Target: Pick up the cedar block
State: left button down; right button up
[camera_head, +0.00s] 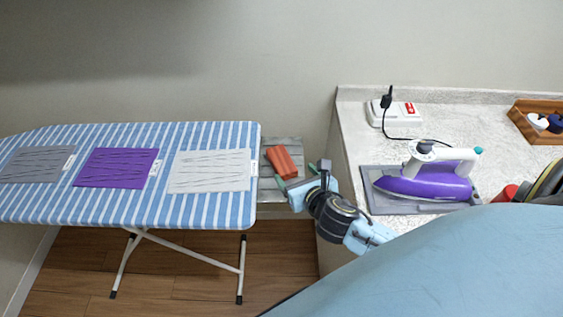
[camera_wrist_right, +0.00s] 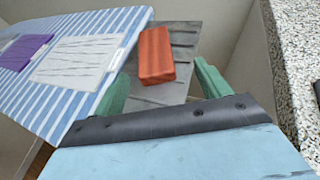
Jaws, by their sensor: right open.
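The cedar block (camera_head: 282,162) is a reddish-orange brick lying on a grey slatted shelf (camera_head: 289,194) between the ironing board and the counter. It also shows in the right wrist view (camera_wrist_right: 156,55), ahead of the fingers. My right gripper (camera_head: 299,174) is beside the block on its near right side, with green fingertips. In the right wrist view the gripper (camera_wrist_right: 160,90) is open and empty, its two green fingers spread apart. The block lies beyond the fingertips and appears apart from them. My left gripper is not in view.
A striped ironing board (camera_head: 215,212) with grey, purple and white cloths stands at left, close to the shelf. At right, a speckled counter (camera_head: 440,141) carries a purple iron (camera_head: 425,185) on a grey mat, a white power box (camera_head: 393,111) and a wooden tray (camera_head: 520,122).

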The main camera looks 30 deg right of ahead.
aim_at(282, 161)
jog(key=x, duration=0.3)
jog(key=shift+w+f, duration=0.2)
jog(key=shift+w, duration=0.7)
jog(key=x, duration=0.4)
jog(key=shift+w+a+r+b, duration=0.1)
jog(key=shift+w+a+b, duration=0.2)
